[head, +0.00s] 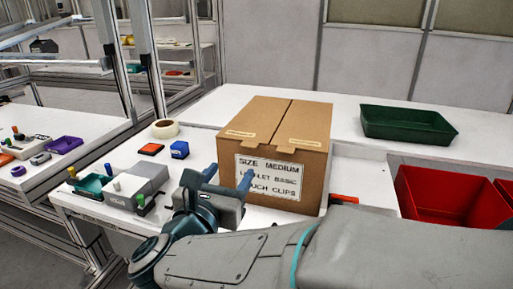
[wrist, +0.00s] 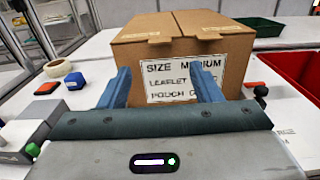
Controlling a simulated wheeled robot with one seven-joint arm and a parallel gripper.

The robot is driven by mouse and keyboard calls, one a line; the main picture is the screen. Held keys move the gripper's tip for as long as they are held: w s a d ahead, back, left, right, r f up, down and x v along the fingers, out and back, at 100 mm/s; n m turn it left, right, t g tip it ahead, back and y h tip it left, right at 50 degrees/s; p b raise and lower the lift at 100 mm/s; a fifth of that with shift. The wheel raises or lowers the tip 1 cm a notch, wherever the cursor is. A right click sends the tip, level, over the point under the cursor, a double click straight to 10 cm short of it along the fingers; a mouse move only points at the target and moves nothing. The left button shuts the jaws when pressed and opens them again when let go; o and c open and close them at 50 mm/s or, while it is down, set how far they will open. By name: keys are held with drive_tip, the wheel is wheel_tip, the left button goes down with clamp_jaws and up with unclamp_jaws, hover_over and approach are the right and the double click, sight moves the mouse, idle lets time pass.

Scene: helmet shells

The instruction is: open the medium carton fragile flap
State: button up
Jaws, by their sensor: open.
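The medium carton (head: 240,170) is a brown box on the white table, with a white label (head: 266,178) reading SIZE MEDIUM on its front. Its top is shut: a left flap (head: 255,113) and a right flap (head: 306,120) meet at a seam. Each flap has a small tan tab at its front edge; the print is too small to read, so I cannot tell which is the fragile flap. My gripper (head: 230,174) is open and empty in front of the carton, below its top edge. In the wrist view, its blue fingers (wrist: 160,68) point at the carton's front (wrist: 135,62).
A green tray (head: 408,126) lies on the table behind right, and a red bin (head: 438,190) is at right. A tape roll (head: 165,129), a blue block (head: 179,149) and a grey box (head: 137,183) are left of the carton. The tabletop behind the carton is mostly clear.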

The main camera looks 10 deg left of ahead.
drive_tip(key=w, duration=1)
drive_tip(key=shift+w+d, duration=0.2)
drive_tip(key=shift+d, duration=0.15)
clamp_jaws()
